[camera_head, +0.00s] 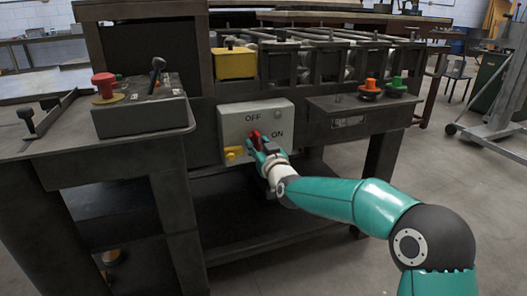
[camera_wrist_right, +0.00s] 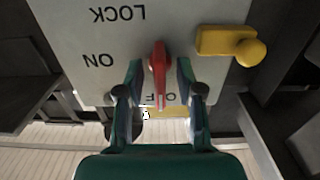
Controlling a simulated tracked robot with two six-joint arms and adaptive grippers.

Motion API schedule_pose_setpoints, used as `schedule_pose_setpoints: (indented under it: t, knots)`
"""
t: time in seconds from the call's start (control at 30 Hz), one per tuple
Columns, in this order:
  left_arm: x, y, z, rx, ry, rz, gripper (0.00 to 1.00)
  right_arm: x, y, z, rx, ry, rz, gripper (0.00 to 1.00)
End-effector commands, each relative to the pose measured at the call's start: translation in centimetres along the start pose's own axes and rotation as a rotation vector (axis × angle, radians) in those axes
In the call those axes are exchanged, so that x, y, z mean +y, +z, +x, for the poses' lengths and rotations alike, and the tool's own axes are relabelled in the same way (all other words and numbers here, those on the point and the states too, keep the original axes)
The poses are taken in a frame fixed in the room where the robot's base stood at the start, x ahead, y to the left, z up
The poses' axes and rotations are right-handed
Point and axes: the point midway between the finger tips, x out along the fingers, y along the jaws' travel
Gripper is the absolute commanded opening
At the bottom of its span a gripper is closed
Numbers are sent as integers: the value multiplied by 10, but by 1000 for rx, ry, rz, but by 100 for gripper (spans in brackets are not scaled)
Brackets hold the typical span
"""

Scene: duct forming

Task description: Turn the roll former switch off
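The grey switch box (camera_head: 228,122) is on the front of the machine, with OFF and ON labels. Its red switch handle (camera_head: 255,136) shows just above my right gripper (camera_head: 265,150). In the wrist view the box face (camera_wrist_right: 75,30) appears upside down, and the red handle (camera_wrist_right: 158,70) stands between the two fingertips of my right gripper (camera_wrist_right: 158,78). A gap shows on each side of the handle, so the gripper is open around it. The handle's lower end there overlaps the OFF lettering. My left gripper is not in view.
A yellow latch (camera_head: 234,154) is on the box's lower left, near the gripper; it also shows in the wrist view (camera_wrist_right: 228,44). A control box with a red button (camera_head: 104,85) stands left. Orange (camera_head: 370,87) and green (camera_head: 396,85) knobs are right. Open floor lies right.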

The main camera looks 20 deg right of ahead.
Motion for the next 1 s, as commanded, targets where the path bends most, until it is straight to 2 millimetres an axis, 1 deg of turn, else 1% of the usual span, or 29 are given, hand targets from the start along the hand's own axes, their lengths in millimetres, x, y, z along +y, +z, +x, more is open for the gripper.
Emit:
schedule_pose_setpoints:
  t: [0.17, 0.27, 0.6, 0.7, 0.83, 1.0]
  knots:
    - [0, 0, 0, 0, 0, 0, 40, 0, -2, -12, 2, 0, 0, 36]
    - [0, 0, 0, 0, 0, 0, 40, 0, -1, -25, 1, 0, 0, 36]
    - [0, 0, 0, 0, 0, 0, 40, 0, 1, -87, -1, -1, 0, 36]
    - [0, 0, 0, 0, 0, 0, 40, 0, 1, -102, -2, -1, 0, 36]
    - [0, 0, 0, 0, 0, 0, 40, 0, 2, -114, -3, -1, 0, 36]
    - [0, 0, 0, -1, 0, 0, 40, 0, 2, -119, -2, 0, 0, 36]
